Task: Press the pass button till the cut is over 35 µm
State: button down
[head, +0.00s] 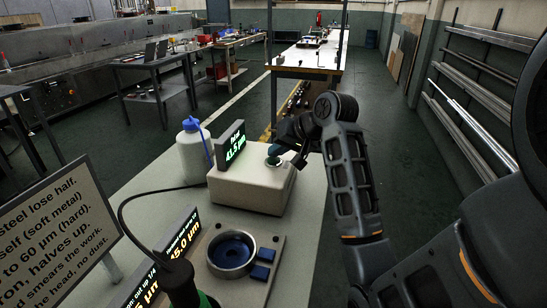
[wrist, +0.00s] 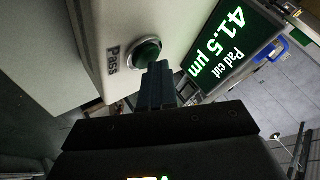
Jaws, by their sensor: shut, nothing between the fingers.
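The green pass button (wrist: 147,52) sits on the cream machine box, with the word "Pass" printed beside it in the wrist view. The box (head: 246,186) stands on the bench in the head view. A display (wrist: 233,42) on it reads "Pad cut 41.5 µm"; the same display shows in the head view (head: 231,146). My gripper (wrist: 157,70) is shut and empty, its fingertips at the lower edge of the button. I cannot tell whether they touch it. In the head view my gripper (head: 277,152) is at the button, which is partly hidden.
A white bottle (head: 194,152) with a blue cap stands left of the box. In front are a metal ring with a blue pad (head: 232,252), small blue blocks (head: 263,262), a black cable, a text sign (head: 60,240) and another display (head: 160,262).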

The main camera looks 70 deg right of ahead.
aim_at(277, 160)
jog(key=shift+r+p, duration=0.9)
jog(key=shift+p, duration=0.2)
notch_tip(277, 160, up, 5)
jog(key=p, duration=0.5)
jog(key=shift+p, duration=0.3)
